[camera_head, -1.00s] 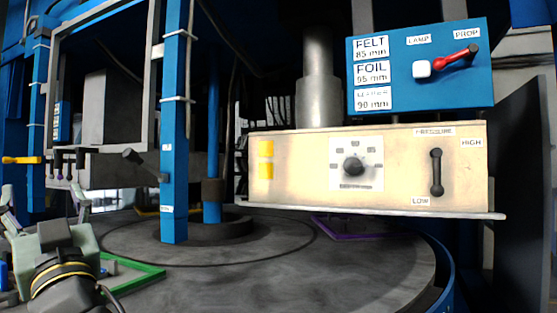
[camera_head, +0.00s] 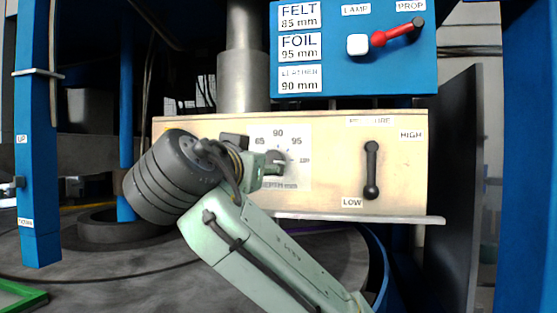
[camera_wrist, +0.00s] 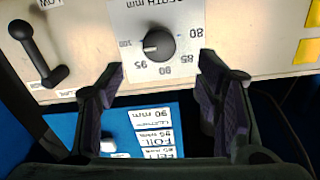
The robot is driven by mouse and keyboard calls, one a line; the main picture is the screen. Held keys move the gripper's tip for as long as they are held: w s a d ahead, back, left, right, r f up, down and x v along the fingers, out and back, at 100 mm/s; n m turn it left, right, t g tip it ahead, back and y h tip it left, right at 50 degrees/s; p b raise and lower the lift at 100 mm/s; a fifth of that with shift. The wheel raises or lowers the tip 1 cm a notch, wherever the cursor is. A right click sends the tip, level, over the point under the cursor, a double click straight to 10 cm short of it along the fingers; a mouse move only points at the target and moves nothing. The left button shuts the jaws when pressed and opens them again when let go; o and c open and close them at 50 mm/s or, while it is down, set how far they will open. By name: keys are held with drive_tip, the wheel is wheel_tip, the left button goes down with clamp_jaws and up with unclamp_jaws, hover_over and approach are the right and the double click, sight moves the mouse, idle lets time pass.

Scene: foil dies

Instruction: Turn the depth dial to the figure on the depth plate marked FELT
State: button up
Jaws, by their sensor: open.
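The black depth dial (camera_wrist: 159,44) is on a white scale on the cream panel; the wrist view shows it upside down. Its pale pointer mark is towards the 100 figure. In the head view the dial (camera_head: 277,157) is partly hidden by my gripper (camera_head: 272,168). The depth plate labels (camera_head: 299,47) read FELT 85 mm, FOIL 95 mm, LEATHER 90 mm. The 85 figure (camera_wrist: 187,62) shows on the scale. My gripper (camera_wrist: 162,68) is open and empty, its fingers spread short of the dial on either side, with no contact visible.
A black pressure lever (camera_head: 371,170) is right of the dial, at LOW. A blue box (camera_head: 400,75) above carries a white knob (camera_head: 357,44) and red-handled lever (camera_head: 398,32). A blue post (camera_head: 40,150) stands left. A ledge (camera_head: 350,217) juts out below the panel.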

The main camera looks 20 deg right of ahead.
sight(272, 159)
drive_tip(key=p+x, duration=0.3)
drive_tip(key=x, duration=0.6)
drive_tip(key=shift+d+r+p, duration=0.15)
drive_tip(key=shift+p, duration=0.15)
drive_tip(key=shift+w+d, duration=0.35)
drive_tip(key=shift+w, duration=0.2)
drive_tip(key=shift+c, duration=0.5)
drive_tip(key=c, duration=1.1)
